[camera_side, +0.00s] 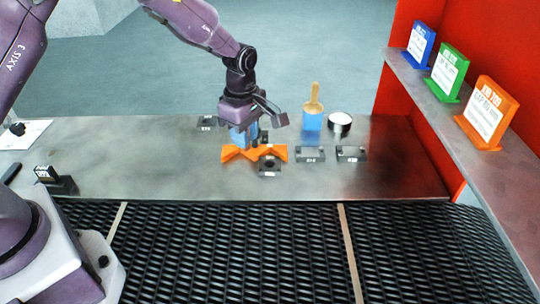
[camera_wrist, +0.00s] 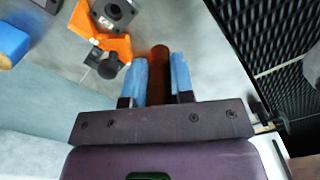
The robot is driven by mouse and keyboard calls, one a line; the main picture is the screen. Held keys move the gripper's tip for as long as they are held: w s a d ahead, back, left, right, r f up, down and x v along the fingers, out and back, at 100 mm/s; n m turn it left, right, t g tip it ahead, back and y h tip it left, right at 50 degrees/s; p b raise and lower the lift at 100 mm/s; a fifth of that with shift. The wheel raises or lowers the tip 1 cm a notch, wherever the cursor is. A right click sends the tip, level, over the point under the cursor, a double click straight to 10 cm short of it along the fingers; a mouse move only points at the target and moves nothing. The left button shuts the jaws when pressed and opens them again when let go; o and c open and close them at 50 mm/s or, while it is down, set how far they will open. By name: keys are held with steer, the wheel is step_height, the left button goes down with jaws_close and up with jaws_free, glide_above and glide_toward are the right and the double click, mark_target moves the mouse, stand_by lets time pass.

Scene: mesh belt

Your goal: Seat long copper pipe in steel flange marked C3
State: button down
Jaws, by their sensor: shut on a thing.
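My gripper (camera_side: 243,138) is shut on a copper pipe. In the wrist view the brown pipe (camera_wrist: 159,72) lies between the blue fingers of my gripper (camera_wrist: 160,58). In the side view I cannot make out the pipe behind the fingers. The gripper is above the steel bench, at an orange V-ended holder (camera_side: 276,153). A dark square flange block (camera_side: 270,168) with a round hole stands just in front of the holder; it also shows in the wrist view (camera_wrist: 124,11). Other dark labelled blocks stand at the right (camera_side: 310,156), far right (camera_side: 352,155) and back left (camera_side: 207,122). Their labels are too small to read surely.
A brush (camera_side: 313,100) stands in a blue block (camera_side: 311,122) behind, beside a black tin with a white top (camera_side: 340,120). A dark block (camera_side: 58,182) is at the left. The black mesh belt (camera_side: 240,250) runs in front. A shelf with signs (camera_side: 448,72) edges the right.

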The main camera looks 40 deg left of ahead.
steer(key=w+f, duration=0.6)
steer(key=shift+w+d+f, duration=0.15)
steer(key=shift+w+d, duration=0.1)
steer(key=shift+w, duration=0.05)
steer(key=shift+w+f, duration=0.15)
steer(key=shift+f, duration=0.75)
steer(key=shift+w+f, duration=0.1)
steer(key=shift+f, duration=0.8)
steer(key=shift+f, duration=0.1)
steer(key=c, duration=1)
jaws_free()
